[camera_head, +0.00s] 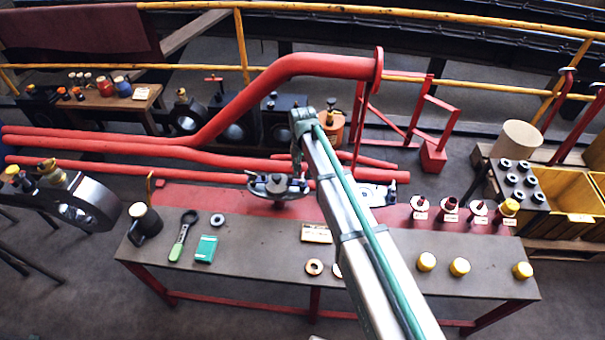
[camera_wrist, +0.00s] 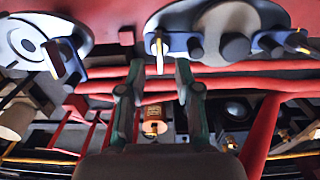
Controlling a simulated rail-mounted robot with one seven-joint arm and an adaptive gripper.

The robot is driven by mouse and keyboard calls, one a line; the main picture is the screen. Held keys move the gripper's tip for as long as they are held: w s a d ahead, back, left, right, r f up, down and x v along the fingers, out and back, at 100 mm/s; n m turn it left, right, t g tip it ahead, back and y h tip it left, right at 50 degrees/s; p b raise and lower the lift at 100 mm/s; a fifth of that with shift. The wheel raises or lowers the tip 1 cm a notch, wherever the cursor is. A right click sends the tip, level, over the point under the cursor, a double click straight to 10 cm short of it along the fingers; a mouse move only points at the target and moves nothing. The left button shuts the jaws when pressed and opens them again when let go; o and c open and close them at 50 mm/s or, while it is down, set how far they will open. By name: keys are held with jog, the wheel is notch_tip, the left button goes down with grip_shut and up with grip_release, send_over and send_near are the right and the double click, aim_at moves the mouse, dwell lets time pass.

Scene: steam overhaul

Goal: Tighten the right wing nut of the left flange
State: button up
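The left flange (camera_head: 278,187) is a grey disc with dark fittings on the red strip of the bench. The wrist view appears inverted and shows this flange (camera_wrist: 226,18) at top right, with blue clamp pieces. Its right wing nut (camera_wrist: 158,52) is yellow and seen nearly edge-on. Its other wing nut (camera_wrist: 300,43) is at the far right of that view. My gripper (camera_wrist: 160,68) is open, with its two green fingers on either side of the right wing nut and visible gaps. I cannot tell its exact depth to the nut. In the head view my gripper (camera_head: 298,168) is small and partly hidden.
The right flange (camera_wrist: 32,45) is close beside my gripper, with its own blue clamp. Red pipes (camera_head: 220,152) run behind the bench (camera_head: 260,250).

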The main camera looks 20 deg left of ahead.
aim_at(303, 176)
notch_tip(303, 176, up, 9)
dwell(0.3)
dwell(0.4)
